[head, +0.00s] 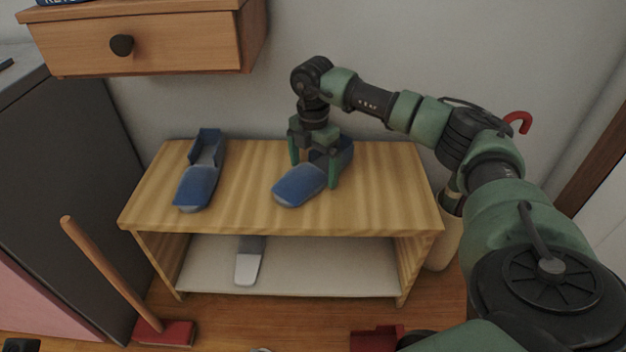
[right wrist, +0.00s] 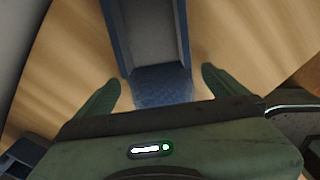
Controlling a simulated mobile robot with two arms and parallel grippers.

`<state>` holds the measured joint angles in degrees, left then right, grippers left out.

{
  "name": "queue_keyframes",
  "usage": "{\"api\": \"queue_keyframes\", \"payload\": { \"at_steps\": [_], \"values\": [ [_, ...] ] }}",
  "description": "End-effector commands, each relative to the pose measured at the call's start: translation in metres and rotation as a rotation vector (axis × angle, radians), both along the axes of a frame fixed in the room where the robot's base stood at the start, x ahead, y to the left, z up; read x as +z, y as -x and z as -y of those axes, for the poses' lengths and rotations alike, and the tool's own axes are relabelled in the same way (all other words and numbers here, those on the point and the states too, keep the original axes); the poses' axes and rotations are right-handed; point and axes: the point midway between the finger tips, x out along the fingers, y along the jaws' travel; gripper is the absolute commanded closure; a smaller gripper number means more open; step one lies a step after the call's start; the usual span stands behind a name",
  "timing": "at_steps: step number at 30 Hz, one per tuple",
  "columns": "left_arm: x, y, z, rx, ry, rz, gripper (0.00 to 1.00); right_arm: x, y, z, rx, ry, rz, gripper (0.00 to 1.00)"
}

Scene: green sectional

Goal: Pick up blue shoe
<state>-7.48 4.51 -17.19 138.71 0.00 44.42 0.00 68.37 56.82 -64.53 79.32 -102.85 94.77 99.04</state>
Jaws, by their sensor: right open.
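Two blue shoes are on top of a wooden shelf (head: 253,222). The left blue shoe (head: 196,186) lies near the shelf's left end. The right blue shoe (head: 300,187) lies at the middle right, its toe toward the front. My right gripper (head: 313,172) is open and points down over the right shoe, with a finger on each side of it. The gripper hides part of this shoe. In the right wrist view, the blue shoe (right wrist: 160,86) sits between the two open fingertips (right wrist: 160,90). I cannot tell whether the fingers touch it. My left gripper is not in view.
A grey and white shoe (head: 248,264) lies on the lower shelf. A wooden drawer (head: 145,42) hangs above left. A dark cabinet (head: 75,165) and a red-headed broom (head: 165,332) stand left. A pale container (head: 446,232) stands right of the shelf.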

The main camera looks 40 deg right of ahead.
Motion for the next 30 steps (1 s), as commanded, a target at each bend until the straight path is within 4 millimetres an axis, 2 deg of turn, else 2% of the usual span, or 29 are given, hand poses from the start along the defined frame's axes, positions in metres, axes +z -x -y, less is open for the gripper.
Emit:
{"api": "queue_keyframes", "payload": {
  "at_steps": [2, 9, 11, 15, 18, 26, 30],
  "values": [
    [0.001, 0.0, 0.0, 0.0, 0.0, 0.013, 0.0, -0.008, 0.0, 0.0, 0.0, 0.0, 0.0, 0.0],
    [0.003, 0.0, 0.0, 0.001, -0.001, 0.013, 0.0, -0.007, 0.0, 0.0, 0.001, -0.001, 0.001, 0.0],
    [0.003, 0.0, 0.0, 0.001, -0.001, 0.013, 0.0, -0.007, 0.0, 0.0, 0.001, -0.001, 0.001, 0.14],
    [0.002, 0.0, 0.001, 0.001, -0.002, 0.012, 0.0, -0.007, 0.0, -0.001, 0.001, -0.001, 0.001, 0.53],
    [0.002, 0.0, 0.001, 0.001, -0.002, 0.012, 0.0, -0.007, 0.0, -0.001, 0.001, -0.001, 0.001, 0.78],
    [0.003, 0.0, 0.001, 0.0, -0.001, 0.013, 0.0, -0.005, -0.001, -0.001, 0.001, -0.002, 0.003, 0.78],
    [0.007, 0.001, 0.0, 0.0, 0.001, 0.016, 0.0, 0.004, -0.001, -0.001, 0.001, -0.002, 0.004, 0.78]
  ]
}}
